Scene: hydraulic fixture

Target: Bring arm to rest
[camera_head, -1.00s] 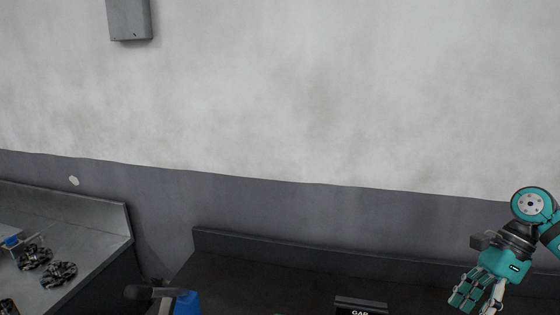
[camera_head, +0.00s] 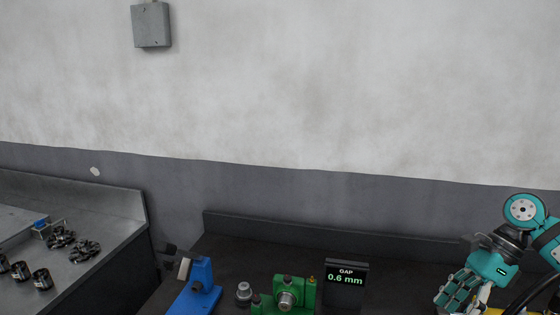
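My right arm comes in from the right edge, and its teal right gripper (camera_head: 462,297) points down and to the left above the right part of the dark bench (camera_head: 400,271). Its fingers are seen from behind and the tips are near the lower edge, so I cannot tell whether it is open or shut. I see nothing clearly held in it. My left gripper is not in view.
On the dark bench stand a blue device (camera_head: 199,285), a small grey metal part (camera_head: 244,291), a green fixture (camera_head: 296,292) and a display (camera_head: 346,280) reading "GAP 0.6 mm". A grey side bench (camera_head: 110,205) at left holds several dark round parts (camera_head: 85,250).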

